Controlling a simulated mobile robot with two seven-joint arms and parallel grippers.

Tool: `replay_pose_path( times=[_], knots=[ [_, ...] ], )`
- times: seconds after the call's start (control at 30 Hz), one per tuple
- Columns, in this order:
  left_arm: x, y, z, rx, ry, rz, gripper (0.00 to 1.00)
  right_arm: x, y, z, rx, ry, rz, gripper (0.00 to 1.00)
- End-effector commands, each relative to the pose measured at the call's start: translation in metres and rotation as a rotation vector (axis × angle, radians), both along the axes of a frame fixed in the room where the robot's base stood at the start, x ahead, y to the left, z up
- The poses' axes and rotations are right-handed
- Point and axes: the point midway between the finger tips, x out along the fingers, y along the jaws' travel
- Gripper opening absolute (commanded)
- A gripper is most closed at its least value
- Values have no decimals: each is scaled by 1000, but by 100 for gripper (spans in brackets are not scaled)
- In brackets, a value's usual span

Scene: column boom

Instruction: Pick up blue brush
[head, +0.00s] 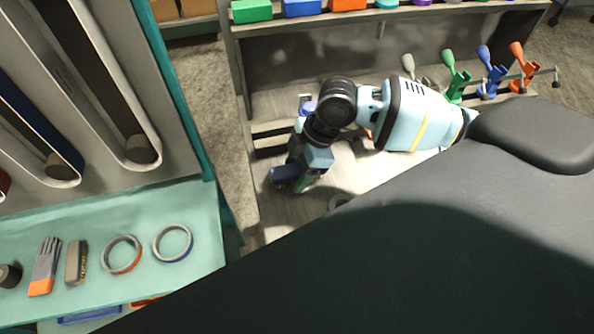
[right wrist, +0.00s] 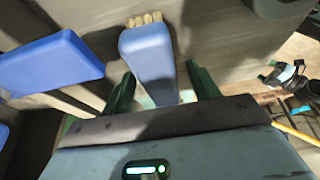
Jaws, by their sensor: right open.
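The blue brush (right wrist: 149,58) shows in the right wrist view as a blue body with a tan bristle row at its top end. It lies between the two dark green fingers of my right gripper (right wrist: 163,84), which are apart, with a gap visible on the right side. I cannot tell whether the left finger touches it. My left gripper is not in view.
A blue block-like thing (right wrist: 50,64) lies left of the brush in the right wrist view. A teal shelf (head: 205,225) holds a glove (head: 45,266) and two rings (head: 172,243). Coloured clamps (head: 487,72) stand at the back right. Coloured bins (head: 302,8) line the upper shelf.

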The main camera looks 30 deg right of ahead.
Motion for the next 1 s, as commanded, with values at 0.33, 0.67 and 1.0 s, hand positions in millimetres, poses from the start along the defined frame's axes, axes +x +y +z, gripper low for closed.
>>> replay_pose_path(
  times=[0.33,0.67,1.0],
  knots=[
    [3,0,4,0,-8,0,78,0,0,-3,1,-1,-1,60],
    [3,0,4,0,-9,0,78,0,0,-5,0,0,-1,60],
    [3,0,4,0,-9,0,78,0,0,-5,0,0,0,17]
  ],
)
